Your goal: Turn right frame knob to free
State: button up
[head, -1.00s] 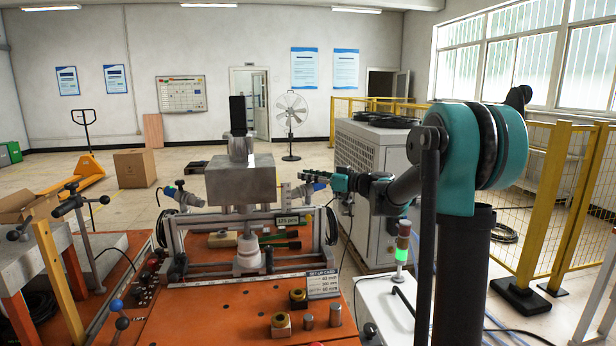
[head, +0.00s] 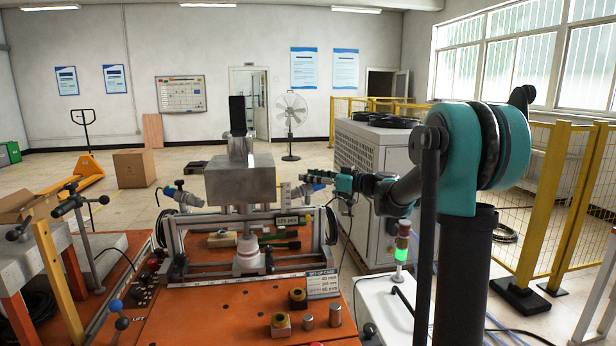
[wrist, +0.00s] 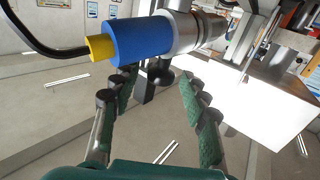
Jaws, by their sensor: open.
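My gripper (head: 312,177) is at the right side of the heater frame (head: 307,220), close to a blue and silver cylindrical fitting (head: 302,191). In the wrist view my gripper (wrist: 158,78) is open, with its two green-padded fingers apart. The fitting (wrist: 140,40), with a blue body, yellow end and black cable, crosses just beyond the fingertips. A dark knob-like part (wrist: 160,72) shows below the silver section, between the fingertips in the picture. I cannot tell whether the fingers touch it, or surely that it is the right frame knob.
A metal block (head: 240,186) stands in the middle of the frame, left of my gripper. It also shows at the right of the wrist view (wrist: 270,100). The orange table (head: 220,315) holds small parts and a set-up card (head: 323,284). A grey cabinet (head: 372,150) stands behind.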

jog(key=v, duration=1)
jog(key=shift+s+d, duration=0.2)
jog(key=shift+d, duration=0.1)
jog(key=shift+d, duration=0.1)
